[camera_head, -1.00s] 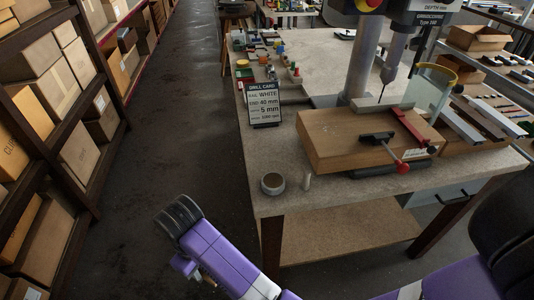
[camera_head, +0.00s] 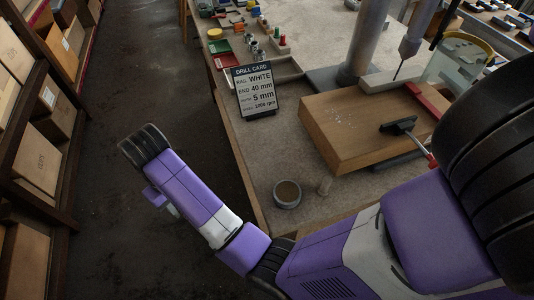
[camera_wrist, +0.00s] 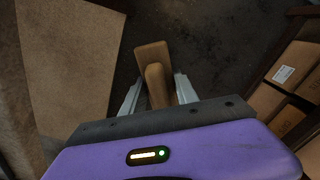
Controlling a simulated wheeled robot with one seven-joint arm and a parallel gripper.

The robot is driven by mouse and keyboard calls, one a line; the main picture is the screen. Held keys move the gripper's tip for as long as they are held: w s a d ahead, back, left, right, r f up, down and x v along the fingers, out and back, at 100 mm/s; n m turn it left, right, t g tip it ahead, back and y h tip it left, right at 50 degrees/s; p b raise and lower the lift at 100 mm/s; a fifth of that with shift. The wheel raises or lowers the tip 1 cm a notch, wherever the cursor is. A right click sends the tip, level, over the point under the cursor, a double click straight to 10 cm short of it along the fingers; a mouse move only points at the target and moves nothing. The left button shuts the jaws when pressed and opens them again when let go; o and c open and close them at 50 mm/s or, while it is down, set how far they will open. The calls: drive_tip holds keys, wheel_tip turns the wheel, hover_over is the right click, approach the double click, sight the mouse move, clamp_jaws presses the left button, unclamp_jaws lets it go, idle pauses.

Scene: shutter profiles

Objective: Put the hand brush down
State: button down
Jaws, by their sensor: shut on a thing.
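The hand brush (camera_wrist: 152,52) shows in the wrist view as a plain light-brown wooden piece, with its handle between my fingers. My gripper (camera_wrist: 160,80) is shut on it, one grey finger on each side. Dark floor lies beyond the brush. Its bristles are not clearly visible. In the head view I cannot make out the gripper or the brush; my arm reaches down at the bench's left front corner. The bench top (camera_head: 290,120) is clear of the brush.
A wooden block (camera_head: 365,130) with pale specks is clamped under the drill column. Shelves of cartons (camera_head: 40,160) line the aisle's left.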

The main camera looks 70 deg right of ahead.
drive_tip(key=shift+w+d+r+m, duration=0.4)
drive_tip(key=shift+w+d+r, duration=0.35)
drive_tip(key=shift+w+d, duration=0.1)
drive_tip(key=shift+d+r, duration=0.2)
drive_tip(key=w+d+r+m, duration=0.2)
drive_tip(key=d+r+m, duration=0.5)
drive_tip(key=d+r, duration=0.1)
drive_tip(key=s+d+r+m, duration=0.3)
drive_tip(key=d+r+m, duration=0.5)
drive_tip(key=d, duration=0.2)
wheel_tip(320, 180, up, 7)
drive_tip(key=m, duration=2.2)
hover_over(288, 158)
wheel_tip(288, 158, down, 19)
drive_tip(key=shift+w, duration=0.1)
drive_tip(key=shift+f, duration=0.1)
